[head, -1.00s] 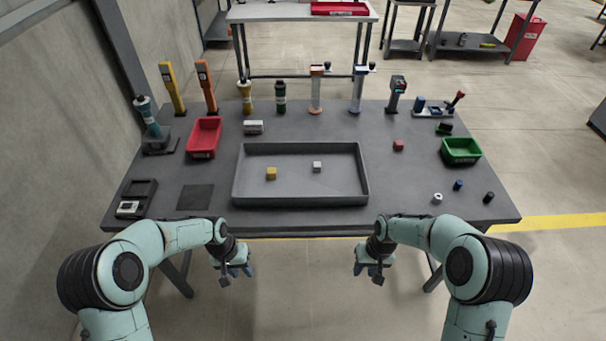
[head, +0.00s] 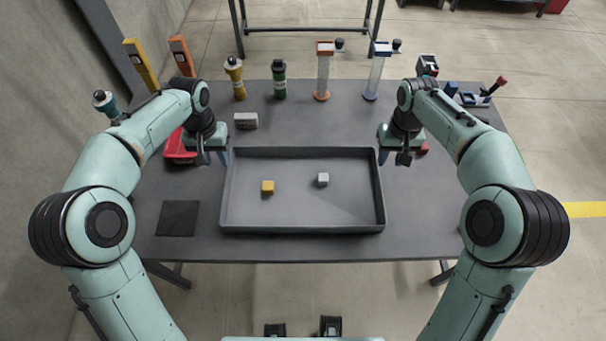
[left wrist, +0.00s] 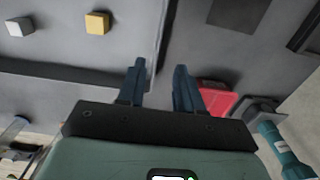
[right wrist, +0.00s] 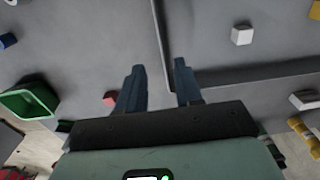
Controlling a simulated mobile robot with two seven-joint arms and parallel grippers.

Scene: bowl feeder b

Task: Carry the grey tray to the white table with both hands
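The grey tray (head: 302,228) lies flat on the dark grey table and holds a yellow cube (head: 267,187) and a pale grey cube (head: 322,179). My left gripper (head: 213,160) is open, pointing down just outside the tray's left wall near the back corner. My right gripper (head: 394,158) is open just outside the right wall near the back corner. Both wrist views show the fingers apart with nothing between them, at the left gripper (left wrist: 159,70) and the right gripper (right wrist: 160,68). Of the white table, only legs and a lower bar (head: 300,29) show at the top.
A red bin (head: 178,148) is partly behind my left arm. A white block (head: 246,121) lies behind the tray. Yellow, green, orange and blue upright items stand along the back edge. A dark square mat (head: 178,218) lies left of the tray. A green bin (right wrist: 28,101) shows in the right wrist view.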

